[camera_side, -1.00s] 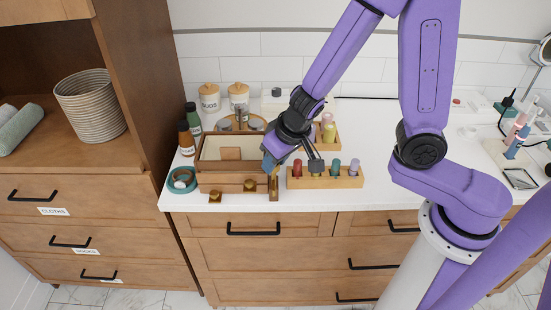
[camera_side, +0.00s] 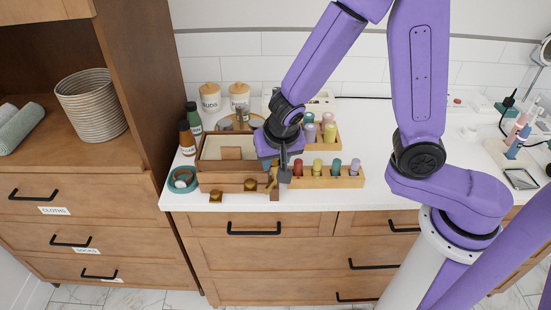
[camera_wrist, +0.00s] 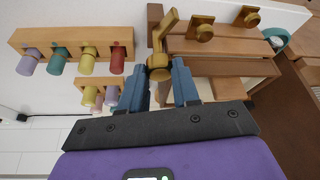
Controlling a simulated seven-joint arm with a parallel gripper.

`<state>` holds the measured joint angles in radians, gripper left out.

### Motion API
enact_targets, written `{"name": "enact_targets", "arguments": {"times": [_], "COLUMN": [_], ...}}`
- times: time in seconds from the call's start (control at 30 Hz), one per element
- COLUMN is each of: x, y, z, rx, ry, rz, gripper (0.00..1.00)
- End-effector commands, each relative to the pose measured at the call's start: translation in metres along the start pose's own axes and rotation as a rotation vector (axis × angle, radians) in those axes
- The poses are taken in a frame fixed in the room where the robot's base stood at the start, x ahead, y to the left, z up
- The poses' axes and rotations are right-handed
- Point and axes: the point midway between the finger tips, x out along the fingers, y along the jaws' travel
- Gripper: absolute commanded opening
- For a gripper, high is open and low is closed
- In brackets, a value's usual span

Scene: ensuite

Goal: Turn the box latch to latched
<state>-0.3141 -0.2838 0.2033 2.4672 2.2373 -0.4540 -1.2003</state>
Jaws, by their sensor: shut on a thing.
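The wooden box (camera_side: 222,178) stands near the counter's front edge in the side view, its open top showing a small brown block (camera_side: 231,153). The brass latch (camera_side: 272,182) is at the box's front right corner. In the wrist view the latch (camera_wrist: 164,32) has a slanted arm and a round end (camera_wrist: 159,73). My gripper (camera_side: 270,165) is at this corner, pointing down. In the wrist view the blue fingers of my gripper (camera_wrist: 157,82) flank the round end and are shut on the latch. The fingers partly hide the contact.
Two brass knobs (camera_side: 215,196) (camera_side: 250,186) stick out at the box's front. A wooden rack (camera_side: 340,182) with several coloured bottles stands close to the right. A teal ring-shaped item (camera_side: 173,187) lies left of the box. Jars and bottles stand behind. The counter farther right has free room.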

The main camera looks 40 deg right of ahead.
Motion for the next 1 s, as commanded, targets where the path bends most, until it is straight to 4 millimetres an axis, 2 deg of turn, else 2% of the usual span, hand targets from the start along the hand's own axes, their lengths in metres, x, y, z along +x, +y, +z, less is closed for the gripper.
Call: {"name": "enact_targets", "arguments": {"times": [0.4, 1.0], "x": [0.0001, 0.0], "y": [-0.0014, -0.0018], "z": [-0.0002, -0.0004], "rx": [0.211, 0.25], "ry": [0.0, 0.0], "rz": [0.088, 0.103], "gripper": [0.0, 0.0]}}
